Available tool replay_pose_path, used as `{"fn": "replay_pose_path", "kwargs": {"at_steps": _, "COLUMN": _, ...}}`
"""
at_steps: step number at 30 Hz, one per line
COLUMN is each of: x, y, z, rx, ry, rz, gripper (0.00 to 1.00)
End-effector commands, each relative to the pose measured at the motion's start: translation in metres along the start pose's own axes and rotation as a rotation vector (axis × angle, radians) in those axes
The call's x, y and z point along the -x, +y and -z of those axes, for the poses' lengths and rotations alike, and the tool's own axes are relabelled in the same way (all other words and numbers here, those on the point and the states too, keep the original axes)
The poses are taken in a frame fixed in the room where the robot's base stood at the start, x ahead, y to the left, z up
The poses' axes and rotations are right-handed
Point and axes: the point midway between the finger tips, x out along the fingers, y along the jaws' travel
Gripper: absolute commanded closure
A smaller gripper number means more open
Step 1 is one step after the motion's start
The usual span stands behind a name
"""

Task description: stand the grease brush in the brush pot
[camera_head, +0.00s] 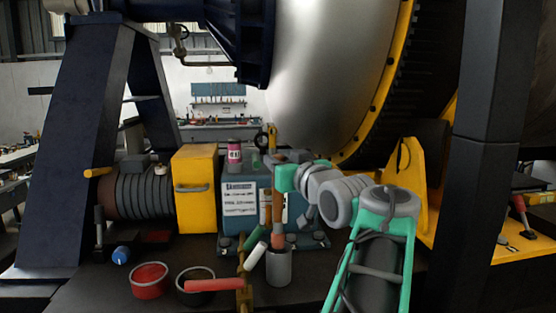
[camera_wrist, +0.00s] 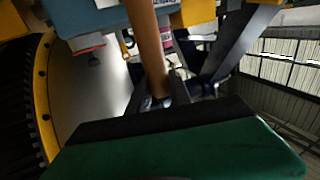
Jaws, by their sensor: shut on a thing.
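The grease brush (camera_head: 278,212) has an orange-brown handle and stands roughly upright in the head view. My gripper (camera_head: 279,184) is shut on it near its upper part. In the wrist view the brown handle (camera_wrist: 147,40) runs down into my gripper (camera_wrist: 168,97). The brush pot (camera_head: 279,268) is a small grey cylinder on the dark bench, directly below the brush in the head view. The brush's lower end meets the pot's mouth in the picture. I cannot tell whether it is inside the rim or just above or behind it.
A red tin (camera_head: 150,281) and a dark tin (camera_head: 196,284) stand left of the pot. A red-handled tool (camera_head: 214,285) and a white cylinder (camera_head: 256,255) are close beside it. A blue-grey box with a label (camera_head: 240,198) and a yellow box (camera_head: 195,190) stand behind.

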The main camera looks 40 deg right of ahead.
Motion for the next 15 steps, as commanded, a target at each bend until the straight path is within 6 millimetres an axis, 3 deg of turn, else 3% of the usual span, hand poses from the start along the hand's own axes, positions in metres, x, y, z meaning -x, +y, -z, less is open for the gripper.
{"fn": "replay_pose_path", "kwargs": {"at_steps": 1, "x": 0.000, "y": 0.000, "z": -0.009, "rx": 0.001, "ry": 0.001, "rz": 0.000, "gripper": 1.00}}
{"fn": "replay_pose_path", "kwargs": {"at_steps": 15, "x": 0.000, "y": 0.000, "z": -0.049, "rx": 0.002, "ry": 0.001, "rz": 0.000, "gripper": 1.00}}
